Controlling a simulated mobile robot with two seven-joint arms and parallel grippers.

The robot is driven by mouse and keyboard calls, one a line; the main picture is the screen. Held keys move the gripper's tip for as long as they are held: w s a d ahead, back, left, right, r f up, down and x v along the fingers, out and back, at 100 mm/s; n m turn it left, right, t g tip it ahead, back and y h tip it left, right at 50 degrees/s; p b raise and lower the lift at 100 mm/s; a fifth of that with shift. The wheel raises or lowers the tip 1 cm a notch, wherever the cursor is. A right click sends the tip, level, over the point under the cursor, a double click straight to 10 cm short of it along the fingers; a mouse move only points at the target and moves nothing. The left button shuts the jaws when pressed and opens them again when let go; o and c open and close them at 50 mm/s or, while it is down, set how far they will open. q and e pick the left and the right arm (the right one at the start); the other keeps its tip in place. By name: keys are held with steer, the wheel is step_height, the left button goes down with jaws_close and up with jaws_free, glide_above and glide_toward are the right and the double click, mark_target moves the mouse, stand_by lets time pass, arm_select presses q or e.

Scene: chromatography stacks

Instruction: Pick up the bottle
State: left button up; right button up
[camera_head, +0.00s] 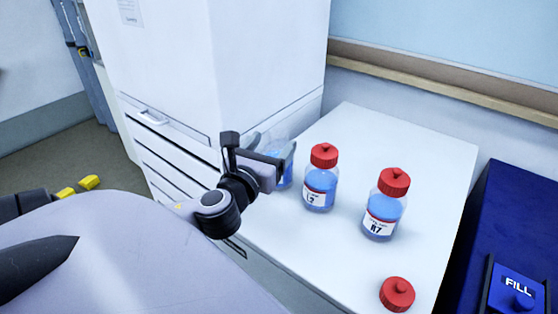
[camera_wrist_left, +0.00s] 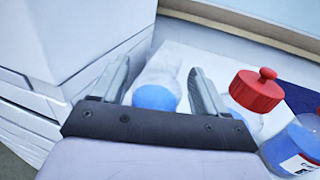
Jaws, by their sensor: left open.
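Two clear bottles with red caps and blue liquid stand upright on the white bench: the L7 bottle (camera_head: 319,196) and, to its right, the R7 bottle (camera_head: 381,220). My left gripper (camera_head: 272,146) is open, just left of the L7 bottle. A clear vessel with blue liquid (camera_head: 286,178) stands behind it, partly hidden by the gripper. In the left wrist view, this vessel (camera_wrist_left: 155,97) shows between the open fingers of my left gripper (camera_wrist_left: 162,84); I cannot tell whether they touch it. A red cap (camera_wrist_left: 257,90) and part of a labelled bottle (camera_wrist_left: 293,152) show at the right.
A loose-looking red cap (camera_head: 397,294) is at the bench's front; what is under it is unclear. A white cabinet (camera_head: 265,70) stands close behind the gripper. A blue unit marked FILL (camera_head: 518,288) is at the right. The bench top (camera_head: 430,160) behind R7 is clear.

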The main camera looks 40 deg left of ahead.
mark_target(281, 134)
arm_select(q)
steer(key=shift+x, duration=2.5)
steer(key=shift+d, duration=0.15)
steer(key=shift+c, duration=0.4)
steer(key=shift+r, duration=0.15)
jaws_close()
